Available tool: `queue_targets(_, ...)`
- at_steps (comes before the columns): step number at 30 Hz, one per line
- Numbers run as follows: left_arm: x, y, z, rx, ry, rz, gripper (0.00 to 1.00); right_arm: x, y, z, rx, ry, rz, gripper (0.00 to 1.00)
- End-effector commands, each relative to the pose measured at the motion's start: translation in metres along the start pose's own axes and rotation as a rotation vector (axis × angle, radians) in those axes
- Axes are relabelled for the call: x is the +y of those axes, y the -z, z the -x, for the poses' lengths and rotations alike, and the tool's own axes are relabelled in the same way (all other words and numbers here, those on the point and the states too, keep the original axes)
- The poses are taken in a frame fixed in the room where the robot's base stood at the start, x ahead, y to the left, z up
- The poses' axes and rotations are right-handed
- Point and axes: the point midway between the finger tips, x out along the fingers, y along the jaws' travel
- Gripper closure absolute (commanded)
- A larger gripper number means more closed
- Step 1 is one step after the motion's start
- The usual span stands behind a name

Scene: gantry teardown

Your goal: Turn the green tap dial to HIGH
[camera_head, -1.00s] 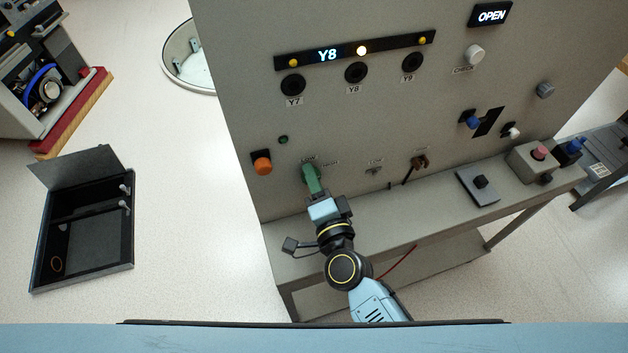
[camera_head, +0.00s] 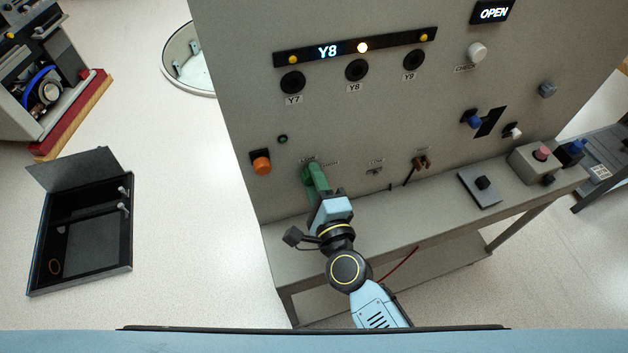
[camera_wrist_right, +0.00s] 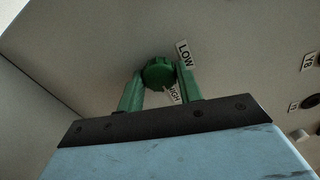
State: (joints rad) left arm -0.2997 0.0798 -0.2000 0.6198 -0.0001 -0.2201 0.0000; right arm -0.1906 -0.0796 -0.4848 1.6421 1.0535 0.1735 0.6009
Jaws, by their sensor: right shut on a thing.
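The green tap dial (camera_wrist_right: 158,72) is a round green knob on the grey panel. In the right wrist view it sits between the two green fingers of my right gripper (camera_wrist_right: 159,78), which are shut on it. The LOW label (camera_wrist_right: 184,53) is to the dial's upper right and the HIGH label (camera_wrist_right: 174,95) to its lower right. In the head view my right gripper (camera_head: 313,180) reaches the panel, and the dial (camera_head: 306,172) is mostly covered by its fingers. I cannot tell the dial's exact setting. My left gripper is not in view.
An orange knob (camera_head: 261,163) is left of the dial, and a brown lever (camera_head: 421,162) is to the right. An open black box (camera_head: 90,245) lies at left.

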Motion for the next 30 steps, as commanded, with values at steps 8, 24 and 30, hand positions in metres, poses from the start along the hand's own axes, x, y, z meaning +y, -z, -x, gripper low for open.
queue_targets(8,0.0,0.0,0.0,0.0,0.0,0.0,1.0,0.0,0.0,0.0,0.001,0.0,-0.007,0.87)
queue_targets(24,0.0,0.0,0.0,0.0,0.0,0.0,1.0,0.0,0.0,0.002,0.0,-0.001,-0.003,0.43)
queue_targets(30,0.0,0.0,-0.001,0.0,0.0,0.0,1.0,0.002,0.0,0.025,0.0,-0.003,-0.002,0.43)
